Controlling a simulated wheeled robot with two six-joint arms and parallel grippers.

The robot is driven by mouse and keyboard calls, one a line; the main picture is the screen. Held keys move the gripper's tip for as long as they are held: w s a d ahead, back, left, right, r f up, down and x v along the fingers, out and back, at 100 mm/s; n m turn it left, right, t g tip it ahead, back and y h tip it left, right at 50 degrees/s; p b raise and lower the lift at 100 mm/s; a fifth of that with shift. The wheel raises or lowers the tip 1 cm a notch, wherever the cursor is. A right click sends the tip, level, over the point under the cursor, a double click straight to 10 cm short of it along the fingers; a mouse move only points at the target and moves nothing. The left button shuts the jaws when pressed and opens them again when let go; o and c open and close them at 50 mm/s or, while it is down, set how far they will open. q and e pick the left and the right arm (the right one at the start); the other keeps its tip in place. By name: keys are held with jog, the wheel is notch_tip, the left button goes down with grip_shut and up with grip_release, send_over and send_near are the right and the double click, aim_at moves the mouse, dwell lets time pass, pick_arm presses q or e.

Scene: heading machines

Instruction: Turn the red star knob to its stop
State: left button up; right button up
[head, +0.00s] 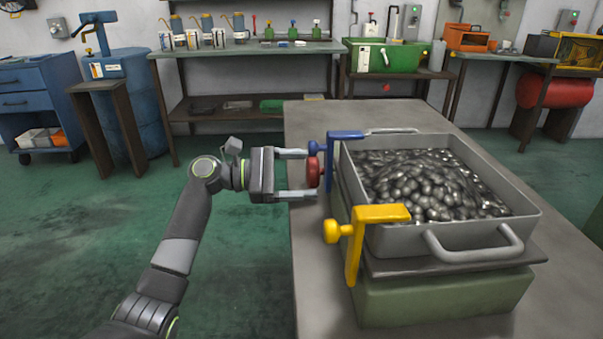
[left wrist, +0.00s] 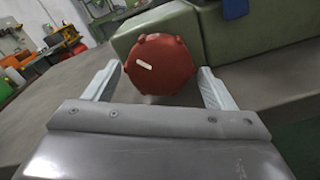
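The red star knob (head: 314,172) sits at the left side of the green block under the metal tray. In the left wrist view the knob (left wrist: 164,62) faces me, with a short pale mark on its face, tilted down to the right. My left gripper (head: 310,174) is open, with its fingertips at the knob, one on each side. In the left wrist view the open fingers (left wrist: 159,72) flank the knob, and slim gaps seem to show on both sides. I cannot tell whether either finger touches it. My right gripper is not in view.
A grey tray (head: 520,222) of dark rounded pieces rests on the green block (head: 445,300) on the table (head: 320,290). A blue clamp (head: 345,135) is just behind the knob. A yellow clamp (head: 382,214) is nearer me. Floor left of the table is clear.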

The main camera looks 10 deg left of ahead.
pick_arm(q)
jog(key=shift+o, duration=0.2)
jog(key=s+a, duration=0.3)
jog(key=a, duration=1.4)
jog(key=shift+r+p, duration=0.15)
jog(key=shift+p, duration=0.25)
